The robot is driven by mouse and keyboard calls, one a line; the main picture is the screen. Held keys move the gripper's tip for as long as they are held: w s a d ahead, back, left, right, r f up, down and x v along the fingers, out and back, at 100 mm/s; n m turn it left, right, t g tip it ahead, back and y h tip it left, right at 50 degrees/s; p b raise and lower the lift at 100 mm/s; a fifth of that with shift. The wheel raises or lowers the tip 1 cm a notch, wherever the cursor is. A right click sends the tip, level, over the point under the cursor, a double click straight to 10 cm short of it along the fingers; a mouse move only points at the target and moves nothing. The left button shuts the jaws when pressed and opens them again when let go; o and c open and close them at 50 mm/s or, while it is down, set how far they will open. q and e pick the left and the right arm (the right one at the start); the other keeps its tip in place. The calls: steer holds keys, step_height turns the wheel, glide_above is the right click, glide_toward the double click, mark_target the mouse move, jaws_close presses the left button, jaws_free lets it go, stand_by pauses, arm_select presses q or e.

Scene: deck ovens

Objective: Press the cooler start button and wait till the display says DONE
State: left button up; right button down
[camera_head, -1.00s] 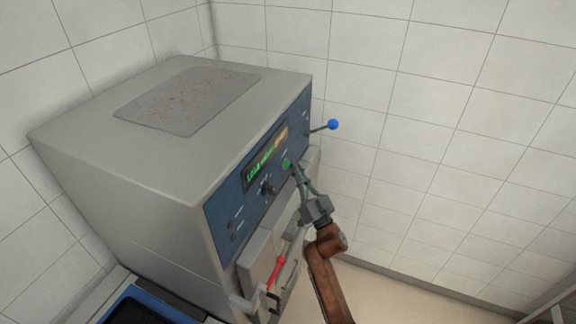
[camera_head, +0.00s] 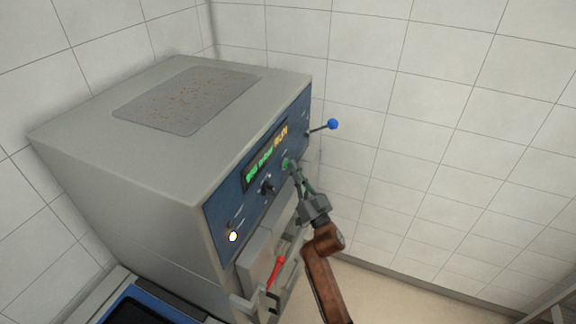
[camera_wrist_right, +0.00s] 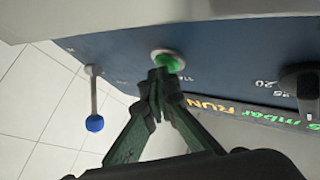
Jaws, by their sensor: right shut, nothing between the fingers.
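The cooler (camera_head: 130,150) is a grey box with a blue front panel. The green start button (camera_head: 286,162) sits on that panel; in the right wrist view it is a green cap in a pale ring (camera_wrist_right: 170,62). My right gripper (camera_head: 292,168) is shut and empty, with its fingertips (camera_wrist_right: 161,74) at the button, partly covering it; whether they touch it I cannot tell. The display (camera_head: 266,155) shows green text and an orange word; the right wrist view reads "mbar RUN" (camera_wrist_right: 225,112). My left gripper is not in view.
A blue-knobbed lever (camera_head: 333,124) sticks out at the panel's far end. A black knob (camera_head: 267,185) is beside the display. A lit white lamp (camera_head: 233,237) is at the panel's near end. A red handle (camera_head: 276,270) is below. Tiled wall stands to the right.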

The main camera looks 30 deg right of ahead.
steer(key=shift+w+a, duration=0.1)
stand_by(0.3)
steer(key=shift+s+d+p, duration=0.45)
steer(key=shift+s+d, duration=0.15)
steer(key=shift+s, duration=0.15)
steer(key=shift+s+d+p, duration=0.9)
steer(key=shift+s+d, duration=0.75)
steer(key=shift+s, duration=0.25)
